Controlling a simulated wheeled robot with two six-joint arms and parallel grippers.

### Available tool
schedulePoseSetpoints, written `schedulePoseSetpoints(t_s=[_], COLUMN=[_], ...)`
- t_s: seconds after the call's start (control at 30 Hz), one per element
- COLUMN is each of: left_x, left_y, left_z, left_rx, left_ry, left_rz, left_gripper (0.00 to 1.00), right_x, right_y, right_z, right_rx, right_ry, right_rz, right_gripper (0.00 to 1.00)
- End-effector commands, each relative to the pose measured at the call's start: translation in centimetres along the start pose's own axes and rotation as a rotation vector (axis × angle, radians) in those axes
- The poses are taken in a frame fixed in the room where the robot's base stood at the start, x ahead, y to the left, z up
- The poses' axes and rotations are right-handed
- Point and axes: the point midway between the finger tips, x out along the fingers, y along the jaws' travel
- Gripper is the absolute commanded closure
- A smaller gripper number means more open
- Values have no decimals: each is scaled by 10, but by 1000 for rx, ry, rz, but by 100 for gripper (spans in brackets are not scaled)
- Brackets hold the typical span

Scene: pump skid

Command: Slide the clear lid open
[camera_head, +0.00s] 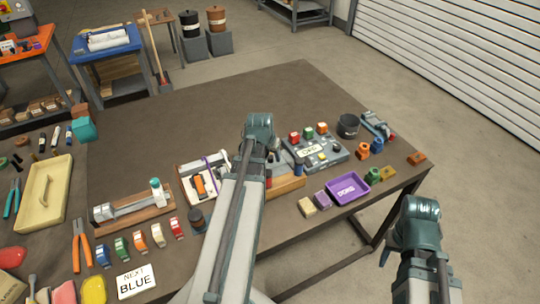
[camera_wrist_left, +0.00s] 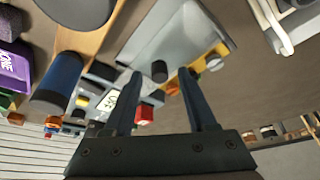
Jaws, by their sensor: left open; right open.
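A clear, greyish lid panel (camera_wrist_left: 185,38) shows in the left wrist view, in front of my left gripper (camera_wrist_left: 160,82). A short dark knob (camera_wrist_left: 159,70) shows between my gripper's two spread fingers, and contact cannot be seen. In the head view my left arm reaches over the table and hides most of a wooden box (camera_head: 287,186), and the lid cannot be made out there. My left gripper's fingers are hidden in that view. My right gripper (camera_head: 416,228) is off the table's right edge, empty as far as it shows.
The brown table (camera_head: 290,95) is clear at the back.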

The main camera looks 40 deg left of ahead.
Motion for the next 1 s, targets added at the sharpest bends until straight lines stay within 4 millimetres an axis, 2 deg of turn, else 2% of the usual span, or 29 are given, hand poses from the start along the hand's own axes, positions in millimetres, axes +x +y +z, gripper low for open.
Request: schedulePoseSetpoints(t_s=[0.27,0.8,1.0], left_x=[-25,-111,-134], left_y=[0,0,0], left_z=[-1,-2,-1], left_rx=[0,0,-1], left_ry=[0,0,0], left_rz=[0,0,0], left_gripper=[43,43,43], right_x=[-23,-103,-123], right_y=[2,10,12], right_z=[1,6,7], right_rx=[0,0,-1], right_ry=[0,0,0], right_rz=[0,0,0], right_gripper=[50,50,50])
